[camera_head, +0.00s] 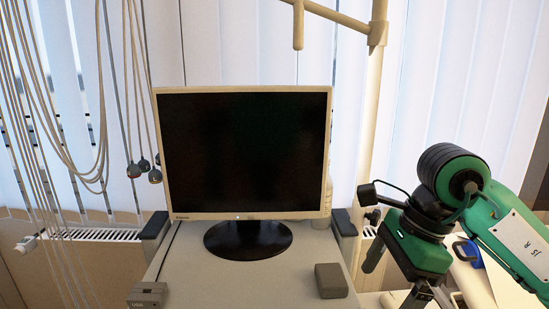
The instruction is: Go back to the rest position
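My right gripper (393,284) hangs at the lower right, at the end of my green and black arm. Its two dark fingers point down and stand apart, with nothing seen held between them. The tip of the nearer finger runs close to the bottom edge of the picture. The gripper is to the right of the cart with the monitor. My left arm and gripper are not in view.
A monitor (245,150) with a dark screen stands on a grey cart top (230,280). A small grey box (331,281) lies at its right front. Cables (45,120) hang at the left. A beige pole (375,100) rises behind. White blinds (470,90) form the background.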

